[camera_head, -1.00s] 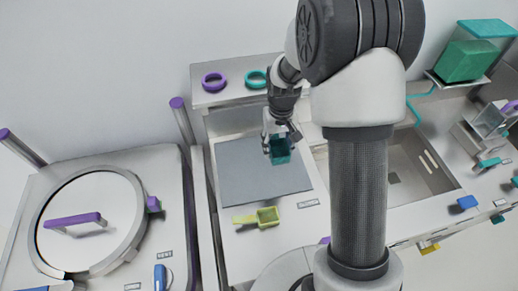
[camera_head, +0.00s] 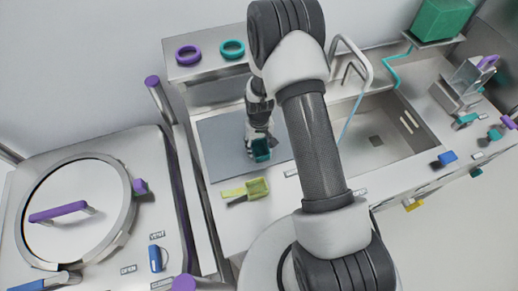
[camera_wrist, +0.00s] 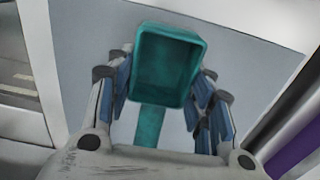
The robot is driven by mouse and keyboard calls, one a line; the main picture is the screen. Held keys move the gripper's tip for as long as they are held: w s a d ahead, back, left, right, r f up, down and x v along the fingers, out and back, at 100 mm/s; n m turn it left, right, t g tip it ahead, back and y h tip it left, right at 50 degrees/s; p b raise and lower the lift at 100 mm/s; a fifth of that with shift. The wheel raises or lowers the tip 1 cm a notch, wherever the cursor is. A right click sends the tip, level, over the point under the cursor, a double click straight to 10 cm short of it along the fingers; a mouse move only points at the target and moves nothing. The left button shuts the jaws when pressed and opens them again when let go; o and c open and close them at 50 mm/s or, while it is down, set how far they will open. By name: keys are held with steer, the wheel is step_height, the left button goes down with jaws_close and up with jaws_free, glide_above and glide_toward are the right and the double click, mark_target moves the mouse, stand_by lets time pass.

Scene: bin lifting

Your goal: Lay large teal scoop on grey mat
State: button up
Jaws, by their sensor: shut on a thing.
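The large teal scoop (camera_head: 262,149) is at my gripper (camera_head: 258,140), over the right part of the grey mat (camera_head: 222,155). In the wrist view the teal scoop (camera_wrist: 168,65) shows its open box-shaped bowl facing the camera, with its handle (camera_wrist: 150,126) running down between the fingers. My gripper (camera_wrist: 160,108) is shut on the scoop, with blue-padded fingers on both sides. The grey mat (camera_wrist: 235,55) lies behind the scoop in that view. Whether the scoop touches the mat I cannot tell.
A yellow-green scoop (camera_head: 256,189) lies just in front of the mat. A purple ring (camera_head: 188,54) and a teal ring (camera_head: 232,49) sit on the shelf behind. A sink (camera_head: 385,125) is to the right, a round-lidded vessel (camera_head: 75,215) to the left.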

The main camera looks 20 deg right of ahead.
steer(key=shift+f, duration=1.3)
steer(key=shift+f, duration=0.15)
steer(key=o, duration=1.1)
